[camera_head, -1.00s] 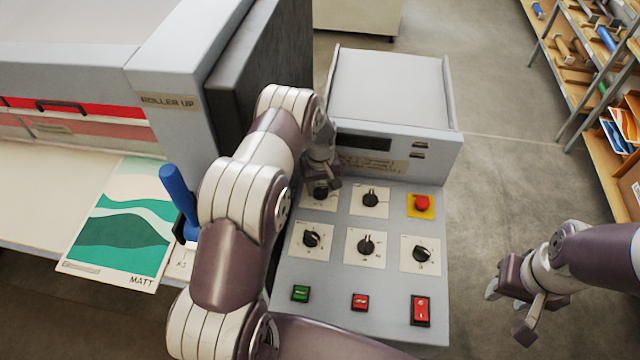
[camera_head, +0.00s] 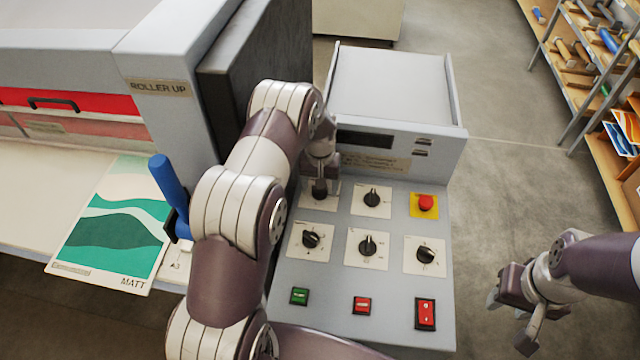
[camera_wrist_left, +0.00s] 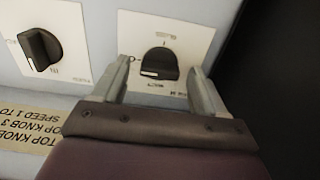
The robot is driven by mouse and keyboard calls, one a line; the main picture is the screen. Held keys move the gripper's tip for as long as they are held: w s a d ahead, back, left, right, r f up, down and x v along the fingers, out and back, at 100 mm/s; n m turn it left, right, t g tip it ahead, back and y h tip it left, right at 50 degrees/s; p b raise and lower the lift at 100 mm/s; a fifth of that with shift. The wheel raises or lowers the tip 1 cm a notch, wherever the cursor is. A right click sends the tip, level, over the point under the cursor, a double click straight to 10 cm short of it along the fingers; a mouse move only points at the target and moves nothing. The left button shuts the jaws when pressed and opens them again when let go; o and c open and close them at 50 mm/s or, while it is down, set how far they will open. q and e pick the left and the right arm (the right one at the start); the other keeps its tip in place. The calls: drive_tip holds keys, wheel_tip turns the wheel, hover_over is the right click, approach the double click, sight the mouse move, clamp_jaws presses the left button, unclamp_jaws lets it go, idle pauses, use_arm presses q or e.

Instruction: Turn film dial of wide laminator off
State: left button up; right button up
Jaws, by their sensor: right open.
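The wide laminator's control panel (camera_head: 335,285) carries several black dials on white plates. My left gripper (camera_head: 320,178) is over the top-left dial (camera_head: 319,191), partly hiding it in the head view. In the left wrist view this dial (camera_wrist_left: 160,63) sits between the two open fingertips (camera_wrist_left: 158,80), with a gap on each side. The plate lettering is too small to read, so I cannot tell which dial is for film. My right gripper (camera_head: 508,320) is open and empty, right of the panel.
Another dial (camera_wrist_left: 40,49) is beside the left fingers. A red stop button (camera_head: 425,202) and green and red switches share the panel. A blue-handled lever (camera_head: 170,185) and a MATT print (camera_head: 112,225) are left of my arm. Shelves (camera_head: 590,90) stand right.

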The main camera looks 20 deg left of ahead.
use_arm(q)
drive_tip(key=shift+r, duration=0.2)
wheel_tip(320, 180, up, 12)
drive_tip(key=b, duration=0.3)
drive_tip(key=shift+r, duration=0.15)
